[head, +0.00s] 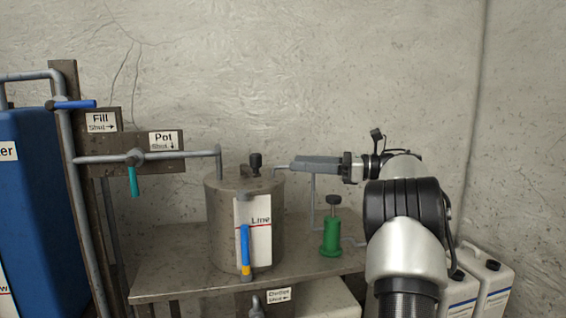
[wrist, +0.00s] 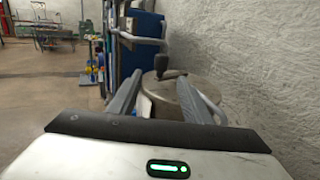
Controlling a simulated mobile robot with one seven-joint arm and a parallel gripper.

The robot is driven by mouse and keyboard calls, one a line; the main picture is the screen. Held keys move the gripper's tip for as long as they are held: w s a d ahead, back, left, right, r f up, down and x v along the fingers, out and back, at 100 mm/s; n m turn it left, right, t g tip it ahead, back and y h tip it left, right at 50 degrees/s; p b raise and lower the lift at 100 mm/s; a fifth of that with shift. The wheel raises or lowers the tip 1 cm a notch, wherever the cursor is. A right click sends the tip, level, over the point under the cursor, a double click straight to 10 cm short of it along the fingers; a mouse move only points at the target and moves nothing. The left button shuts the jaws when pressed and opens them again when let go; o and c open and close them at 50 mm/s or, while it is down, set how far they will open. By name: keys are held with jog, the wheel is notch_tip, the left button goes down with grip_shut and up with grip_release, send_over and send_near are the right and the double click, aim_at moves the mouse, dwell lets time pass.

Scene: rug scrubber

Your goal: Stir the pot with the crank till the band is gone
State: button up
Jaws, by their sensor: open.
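The pot (head: 222,230) is a grey metal drum standing on a metal shelf. Its crank (head: 256,160), with a black knob, sits on the lid; the knob also shows in the wrist view (wrist: 170,62), beyond my fingers and roughly between them. On the pot's front is an upright gauge with a blue part (head: 245,243) above a yellow band (head: 246,268), beside a white plate (head: 260,231) reading "Line" with a red line. My gripper (head: 296,163) is open and empty, to the right of the knob at about its height, pointing left.
Pipes with a blue Fill handle (head: 75,104) and a teal Pot handle (head: 134,181) stand left of the pot. A green bottle-like pump (head: 331,236) stands on the shelf (head: 170,284) at right. A blue tank (head: 38,200) is far left; white jugs (head: 490,277) are lower right.

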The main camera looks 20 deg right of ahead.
jog(key=shift+v, duration=0.9)
